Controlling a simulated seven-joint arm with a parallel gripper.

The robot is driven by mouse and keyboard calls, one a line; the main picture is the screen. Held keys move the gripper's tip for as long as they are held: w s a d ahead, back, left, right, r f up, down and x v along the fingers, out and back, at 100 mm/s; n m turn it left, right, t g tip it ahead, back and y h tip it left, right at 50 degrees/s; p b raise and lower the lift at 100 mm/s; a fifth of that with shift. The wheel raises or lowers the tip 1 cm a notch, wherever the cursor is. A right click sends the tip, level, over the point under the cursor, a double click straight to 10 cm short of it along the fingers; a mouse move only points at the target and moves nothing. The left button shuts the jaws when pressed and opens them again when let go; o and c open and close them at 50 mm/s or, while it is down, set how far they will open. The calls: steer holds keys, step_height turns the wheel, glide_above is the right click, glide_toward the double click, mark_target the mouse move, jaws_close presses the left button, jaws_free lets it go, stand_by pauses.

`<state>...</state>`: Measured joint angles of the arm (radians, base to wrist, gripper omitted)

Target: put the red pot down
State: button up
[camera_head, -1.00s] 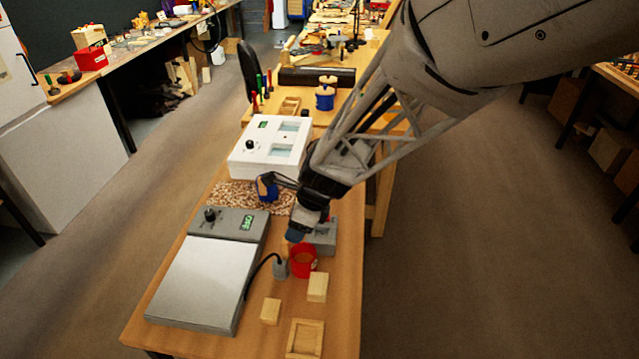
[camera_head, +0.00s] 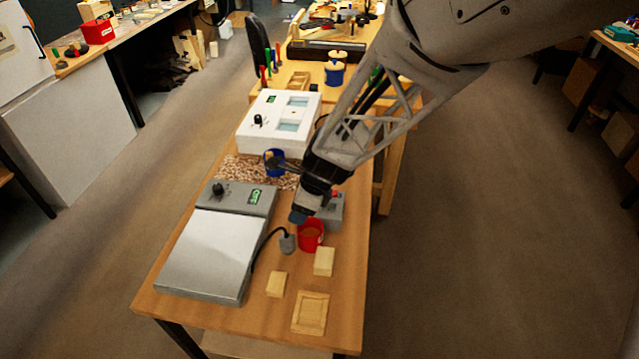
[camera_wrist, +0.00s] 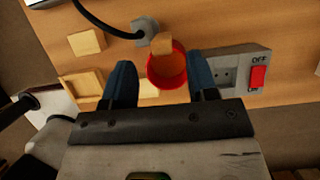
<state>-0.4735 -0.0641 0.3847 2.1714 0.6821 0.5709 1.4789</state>
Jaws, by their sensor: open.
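The red pot (camera_head: 311,236) stands on the wooden bench, beside the grey switch box. In the wrist view the red pot (camera_wrist: 165,80) shows from above with an orange-brown inside. A small pale wooden piece overlaps its rim; I cannot tell whether it is part of the pot. My gripper (camera_wrist: 163,72) is open, with one blue finger on each side of the pot in that view. I cannot tell whether the right finger touches it. In the head view my gripper (camera_head: 298,217) reaches down just behind the pot, and its fingers are mostly hidden.
The grey switch box (camera_wrist: 232,72) lies close to the right finger. Wooden blocks (camera_head: 276,284) and a small wooden tray (camera_head: 311,312) lie in front. A hot plate (camera_head: 212,256) and a corded grey piece (camera_head: 288,243) are to the left. A blue pot (camera_head: 275,162) stands further back.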

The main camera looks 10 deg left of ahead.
steer(key=shift+x, duration=2.2)
steer(key=shift+w+d, duration=0.15)
jaws_close()
